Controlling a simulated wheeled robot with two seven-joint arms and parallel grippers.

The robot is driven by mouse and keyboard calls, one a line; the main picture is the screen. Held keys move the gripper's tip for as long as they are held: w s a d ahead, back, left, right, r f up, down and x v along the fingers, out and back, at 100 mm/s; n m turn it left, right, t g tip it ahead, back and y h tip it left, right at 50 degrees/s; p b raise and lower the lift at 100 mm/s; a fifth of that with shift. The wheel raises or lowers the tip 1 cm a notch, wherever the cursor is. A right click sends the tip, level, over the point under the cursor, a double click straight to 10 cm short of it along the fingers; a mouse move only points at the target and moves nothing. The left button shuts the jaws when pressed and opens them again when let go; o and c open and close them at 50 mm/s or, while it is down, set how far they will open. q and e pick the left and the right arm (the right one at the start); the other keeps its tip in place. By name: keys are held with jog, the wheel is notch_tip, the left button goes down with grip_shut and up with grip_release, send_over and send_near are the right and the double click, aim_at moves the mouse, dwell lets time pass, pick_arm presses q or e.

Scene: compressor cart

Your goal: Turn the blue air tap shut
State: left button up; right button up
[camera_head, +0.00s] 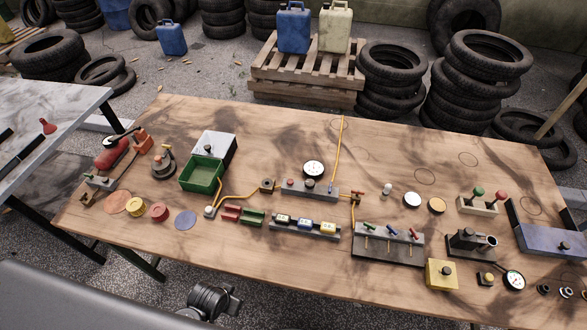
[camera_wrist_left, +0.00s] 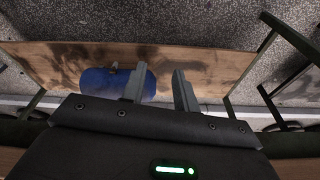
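A dark block (camera_head: 372,256) at the right of the table's middle carries a row of small green, blue and red lever handles. The blue lever handle (camera_head: 391,231) is the middle one and lies slanted; whether it is open or shut is too small to tell. A grey gauge bar (camera_head: 325,194) further back also carries a small dark-blue knob (camera_head: 309,183). My left gripper (camera_wrist_left: 160,86) shows in the left wrist view with its two fingers apart and nothing between them. It is away from the taps. My right gripper is in neither view.
A pressure gauge (camera_head: 313,169) stands on the bar, with a yellow hose (camera_head: 339,150) beside it. A yellow box (camera_head: 441,274) stands in front of the dark block's right end. A green bin (camera_head: 201,175) is at left. In the wrist view a blue cylinder (camera_wrist_left: 101,82) sits behind the left finger.

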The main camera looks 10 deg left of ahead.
pick_arm(q)
notch_tip(320, 180, up, 18)
jog(key=w+p, duration=0.2)
jog(key=p, duration=0.3)
notch_tip(320, 180, up, 10)
jog(key=n+t+p, duration=0.2)
send_over(330, 188)
jog(key=s, duration=0.5)
jog(key=b+x, duration=0.9)
jog(key=x, duration=0.1)
jog(key=shift+s+b, duration=0.1)
jog(key=shift+b, duration=0.3)
jog(key=shift+w+f+b, duration=0.35)
jog(key=shift+f+b, duration=0.2)
jog(key=shift+b, duration=0.3)
jog(key=shift+a, duration=0.1)
grip_shut()
